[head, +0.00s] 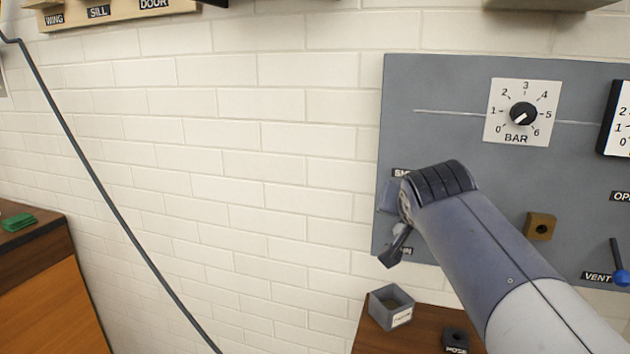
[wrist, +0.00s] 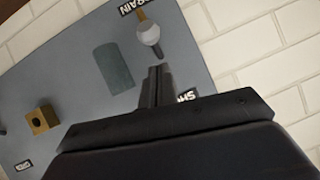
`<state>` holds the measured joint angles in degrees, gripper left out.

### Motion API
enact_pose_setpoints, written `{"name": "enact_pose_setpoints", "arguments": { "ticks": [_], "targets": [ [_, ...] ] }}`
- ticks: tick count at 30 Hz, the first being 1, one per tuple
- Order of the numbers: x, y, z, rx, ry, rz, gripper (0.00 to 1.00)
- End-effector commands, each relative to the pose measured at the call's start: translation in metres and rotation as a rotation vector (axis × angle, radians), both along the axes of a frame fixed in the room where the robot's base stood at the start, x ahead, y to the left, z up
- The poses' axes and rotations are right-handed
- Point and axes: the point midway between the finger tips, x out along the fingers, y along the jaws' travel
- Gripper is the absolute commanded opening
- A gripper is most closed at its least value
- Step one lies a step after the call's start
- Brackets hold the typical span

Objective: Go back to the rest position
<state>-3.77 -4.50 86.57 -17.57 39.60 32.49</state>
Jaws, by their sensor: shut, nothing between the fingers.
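My gripper (head: 396,248) is in front of the left part of the grey wall panel (head: 440,90) in the head view. My arm comes in from the lower right and covers part of the panel. In the wrist view my gripper (wrist: 157,75) is shut and empty, with its fingers together over the panel. A round grey knob with a brown handle (wrist: 148,32) sits just beyond the fingertips, by the DRAIN label. The picture does not tell whether the fingers touch anything.
A BAR dial (head: 523,113) and a brass block (head: 540,226) are on the panel. A grey open box (head: 390,306) stands on a brown surface below. A dark cable (head: 110,205) crosses the bare wall at left.

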Motion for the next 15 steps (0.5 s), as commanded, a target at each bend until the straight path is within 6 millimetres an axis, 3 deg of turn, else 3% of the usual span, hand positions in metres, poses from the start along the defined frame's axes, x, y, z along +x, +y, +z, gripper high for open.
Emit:
{"name": "enact_pose_setpoints", "arguments": {
  "ticks": [15],
  "targets": [
    [0.0034, -0.0011, 0.0069, 0.026, 0.081, 0.0, 0.0]
  ]
}}
